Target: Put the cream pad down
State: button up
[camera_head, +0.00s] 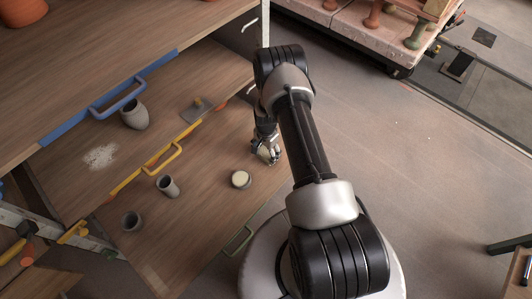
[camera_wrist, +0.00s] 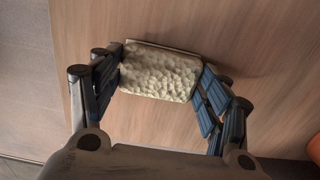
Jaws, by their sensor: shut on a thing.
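The cream pad (camera_wrist: 160,73) is a pale block with a dimpled, sponge-like face. In the wrist view it sits between the two blue-padded fingers of my gripper (camera_wrist: 162,82), which is shut on its left and right ends. A wooden surface lies behind it, and I cannot tell whether the pad touches it. In the head view my gripper (camera_head: 268,155) is low over the right side of the lowest pulled-out wooden shelf (camera_head: 215,205). The pad is small there and mostly hidden by the gripper.
A round cream-topped piece (camera_head: 240,179) stands just left of my gripper. A grey cup (camera_head: 168,187) and a dark pot (camera_head: 131,221) stand further left. The shelf above holds a grey vase (camera_head: 135,116), a grey plate (camera_head: 198,110) and white powder (camera_head: 100,156). Bare wood lies between the pieces.

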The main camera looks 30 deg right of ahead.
jog(key=shift+f, duration=0.3)
jog(key=o, duration=1)
jog(key=shift+r, duration=0.1)
